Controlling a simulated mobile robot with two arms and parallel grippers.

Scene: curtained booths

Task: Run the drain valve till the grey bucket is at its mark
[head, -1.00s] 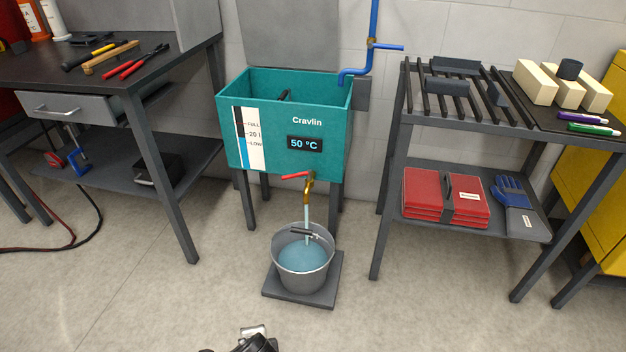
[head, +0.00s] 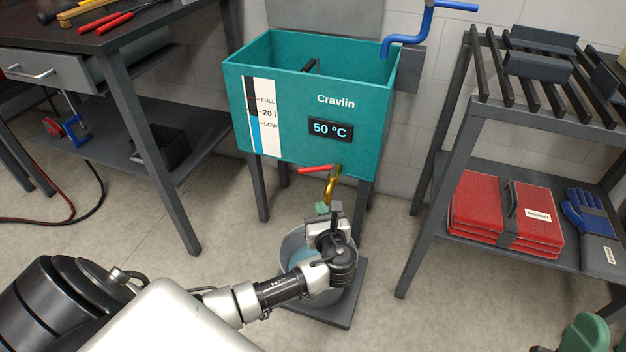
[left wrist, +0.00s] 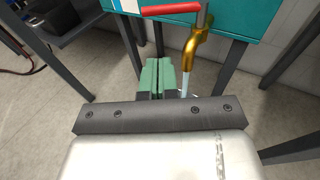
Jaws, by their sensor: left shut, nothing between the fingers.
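The teal tank (head: 350,85) carries a brass drain valve (head: 330,188) with a red lever (head: 316,169) pointing left. In the left wrist view the brass spout (left wrist: 193,52) has a water stream (left wrist: 185,84) below it. The grey bucket (head: 291,246) stands under the spout with water in it, largely hidden behind my left arm; its mark is not visible. My left gripper (head: 321,208) is shut and empty, just below the lever. Its green fingers (left wrist: 160,75) appear left of the stream. Part of my right gripper (head: 585,336) shows at the lower right corner; its opening is unclear.
The bucket stands on a dark square base (head: 345,312). A workbench (head: 150,50) with tools stands left. A rack (head: 450,150) on the right holds red cases (head: 500,215) and blue gloves (head: 590,215) on its lower shelf. A blue pipe (head: 410,38) reaches over the tank.

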